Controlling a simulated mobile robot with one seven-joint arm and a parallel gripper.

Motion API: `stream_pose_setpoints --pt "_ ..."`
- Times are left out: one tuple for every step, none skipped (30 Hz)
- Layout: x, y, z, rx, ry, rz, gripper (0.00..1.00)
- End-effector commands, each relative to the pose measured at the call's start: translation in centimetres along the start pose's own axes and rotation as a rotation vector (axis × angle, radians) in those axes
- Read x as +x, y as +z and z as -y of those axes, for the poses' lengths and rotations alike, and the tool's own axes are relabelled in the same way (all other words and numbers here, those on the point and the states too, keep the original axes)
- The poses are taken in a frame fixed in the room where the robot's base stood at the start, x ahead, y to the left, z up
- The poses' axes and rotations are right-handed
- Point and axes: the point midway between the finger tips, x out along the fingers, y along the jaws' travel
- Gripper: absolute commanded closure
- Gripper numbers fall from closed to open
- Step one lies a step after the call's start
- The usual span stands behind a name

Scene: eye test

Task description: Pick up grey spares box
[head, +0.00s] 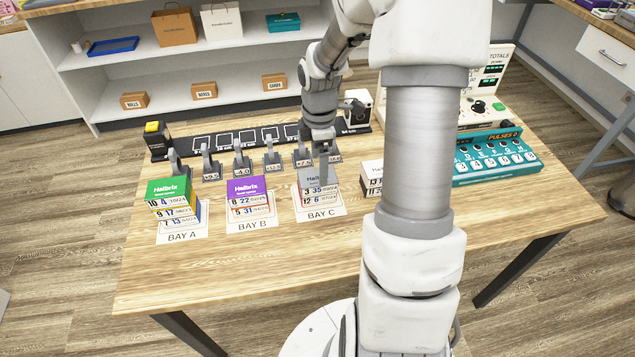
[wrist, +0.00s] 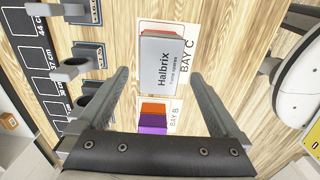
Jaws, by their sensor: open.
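The grey spares box (head: 308,180), lettered Halbrix, tops a short stack on the BAY C card (head: 334,211) in the head view. In the wrist view the grey box (wrist: 163,62) lies between my two fingers in the picture, with a gap on each side. A red-orange edge of the box below it (wrist: 160,28) shows past its far end. My gripper (head: 323,170) is over the box, seen edge-on in the head view. My gripper in the wrist view (wrist: 160,75) is open and empty. How far the fingertips reach down beside the box is unclear.
A green-topped stack (head: 168,188) stands at BAY A, a purple-topped stack (head: 246,189) at BAY B. Grey upright holders (head: 241,163) line up behind. A white box (head: 371,178) and a teal panel (head: 497,157) stand to the right. The table's front is clear.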

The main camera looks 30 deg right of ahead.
Motion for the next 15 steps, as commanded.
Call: stream_pose_setpoints --pt "0.4 -0.1 0.1 0.000 -0.002 0.000 0.00" --pt "0.7 -0.1 0.1 0.000 -0.003 0.000 0.00" --pt "1.2 -0.1 0.1 0.000 -0.004 0.000 0.00" --pt "1.6 -0.2 0.1 0.000 -0.005 0.000 0.00" --pt "2.1 -0.2 0.1 0.000 -0.004 0.000 0.00" --pt "2.8 -0.3 0.1 -0.001 -0.004 0.000 0.00" --pt "3.3 -0.4 0.1 -0.002 -0.005 0.000 0.00" --pt "3.8 -0.4 0.1 -0.002 -0.005 0.000 0.00" --pt "4.3 -0.4 0.1 -0.002 -0.004 0.000 0.00" --pt "4.6 -0.4 0.1 -0.001 -0.004 0.000 0.00" --pt "4.9 -0.4 0.1 -0.001 -0.003 0.000 0.00" --pt "5.1 -0.4 0.0 0.000 -0.002 0.000 0.00" --pt "5.1 -0.4 0.0 0.000 -0.001 0.000 0.00" --pt "5.1 -0.3 0.0 0.000 -0.001 0.000 0.00" --pt "5.1 -0.3 0.0 0.001 0.000 0.000 0.00"
